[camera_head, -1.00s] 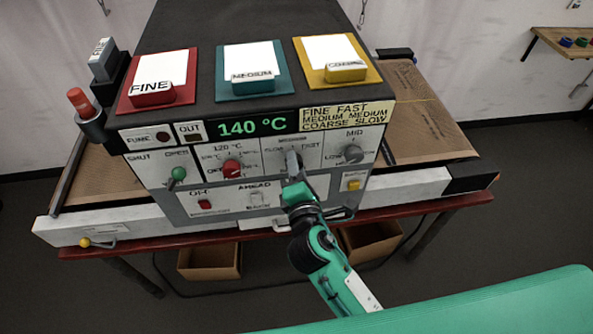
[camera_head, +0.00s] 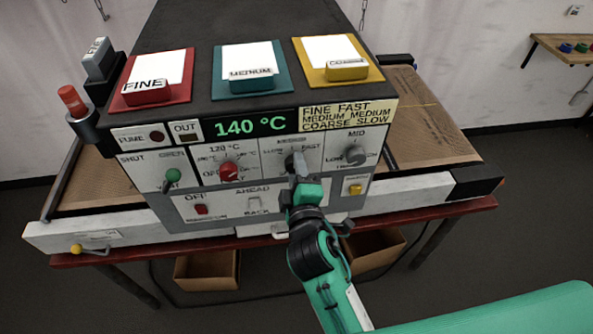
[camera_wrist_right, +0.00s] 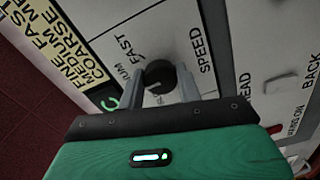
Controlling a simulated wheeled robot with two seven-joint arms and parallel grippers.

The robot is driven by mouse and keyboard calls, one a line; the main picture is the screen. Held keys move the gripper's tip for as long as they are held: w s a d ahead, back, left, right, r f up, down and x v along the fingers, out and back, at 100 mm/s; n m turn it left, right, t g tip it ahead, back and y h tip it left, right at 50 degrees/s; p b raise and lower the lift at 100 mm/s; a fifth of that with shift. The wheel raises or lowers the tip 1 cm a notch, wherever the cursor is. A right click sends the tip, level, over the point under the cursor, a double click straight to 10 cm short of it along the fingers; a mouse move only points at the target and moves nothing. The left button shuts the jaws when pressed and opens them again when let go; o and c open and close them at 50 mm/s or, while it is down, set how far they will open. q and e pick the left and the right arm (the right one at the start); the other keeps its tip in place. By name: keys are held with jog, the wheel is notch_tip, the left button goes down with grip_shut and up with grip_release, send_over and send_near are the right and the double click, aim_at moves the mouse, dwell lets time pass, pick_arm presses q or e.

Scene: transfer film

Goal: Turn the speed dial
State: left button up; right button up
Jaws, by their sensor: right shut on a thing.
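The speed dial is a dark round knob on the white front panel, between the red temperature dial (camera_head: 229,172) and the grey LOW/MID dial (camera_head: 355,155). My right gripper (camera_head: 299,167) reaches up from below in the head view and covers most of it. In the right wrist view the dark speed dial (camera_wrist_right: 160,74) sits between the two grey fingers of my right gripper (camera_wrist_right: 159,88), with FAST and SPEED lettering beside it. The fingers are shut on the dial. My left gripper is not in view.
A green-knobbed lever (camera_head: 173,175), a red OFF switch (camera_head: 201,209), a white AHEAD/BACK switch (camera_head: 253,204) and a yellow button (camera_head: 355,189) surround it. The display (camera_head: 250,126) reads 140 °C. A label (camera_head: 347,116) lists FINE FAST, MEDIUM MEDIUM, COARSE SLOW.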

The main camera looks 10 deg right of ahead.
dwell(0.4)
jog(key=o, duration=1)
